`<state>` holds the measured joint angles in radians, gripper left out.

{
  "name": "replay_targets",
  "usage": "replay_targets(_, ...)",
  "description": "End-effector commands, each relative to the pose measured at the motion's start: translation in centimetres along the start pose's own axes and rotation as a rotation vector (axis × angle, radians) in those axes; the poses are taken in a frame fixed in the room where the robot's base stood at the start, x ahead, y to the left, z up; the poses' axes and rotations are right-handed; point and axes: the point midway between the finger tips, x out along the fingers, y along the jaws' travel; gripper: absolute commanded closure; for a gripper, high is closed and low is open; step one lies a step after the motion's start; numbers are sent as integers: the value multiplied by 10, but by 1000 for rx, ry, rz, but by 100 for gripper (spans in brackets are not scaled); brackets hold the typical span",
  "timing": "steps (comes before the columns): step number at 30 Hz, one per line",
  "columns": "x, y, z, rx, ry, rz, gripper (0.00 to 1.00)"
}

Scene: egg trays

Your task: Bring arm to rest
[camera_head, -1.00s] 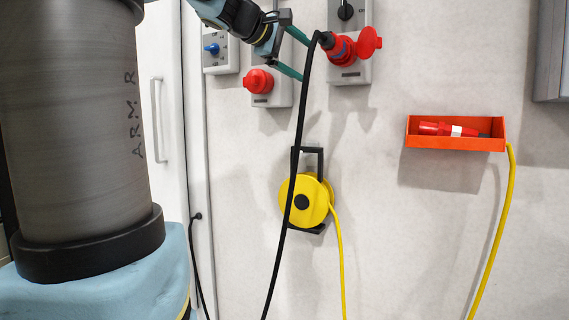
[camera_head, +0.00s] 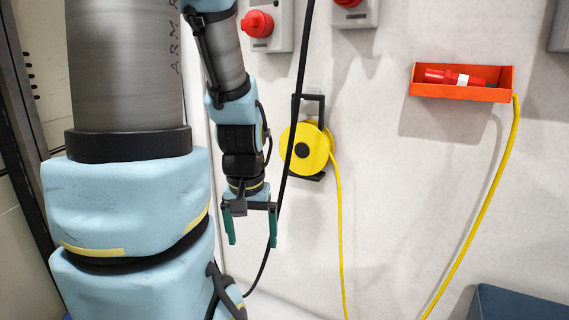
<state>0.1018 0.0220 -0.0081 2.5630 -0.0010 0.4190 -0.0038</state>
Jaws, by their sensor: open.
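My gripper (camera_head: 251,228) hangs pointing down at the middle left of the head view. Its two green fingers are spread apart, with nothing seen between them. My arm comes down from above, beside my thick grey and light blue links at the left. A black cable (camera_head: 299,105) runs down from the top and passes close by the right finger; I cannot tell whether they touch.
A yellow cable reel (camera_head: 317,140) hangs on the white wall. An orange tray (camera_head: 462,92) holds a red plug (camera_head: 440,77), with a yellow cable below. Red sockets (camera_head: 257,23) are at the top. A dark blue box (camera_head: 515,303) is at the lower right.

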Motion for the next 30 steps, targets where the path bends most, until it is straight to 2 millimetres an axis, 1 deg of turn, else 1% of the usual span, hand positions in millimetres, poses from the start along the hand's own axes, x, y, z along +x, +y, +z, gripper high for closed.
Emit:
replay_targets(1,-23,0,-3,-1,0,0,5)
replay_targets(5,-51,0,-8,-3,1,1,5)
replay_targets(8,-77,0,-11,-4,1,1,5)
replay_targets(15,-152,0,-22,-5,1,1,5)
replay_targets(18,-182,0,-26,-5,1,1,5)
replay_targets(21,-206,0,-29,-5,1,1,5)
replay_targets(25,-226,0,-32,-5,1,1,5)
replay_targets(27,-231,0,-33,-5,1,1,5)
replay_targets(30,-234,0,-33,-5,1,1,5)
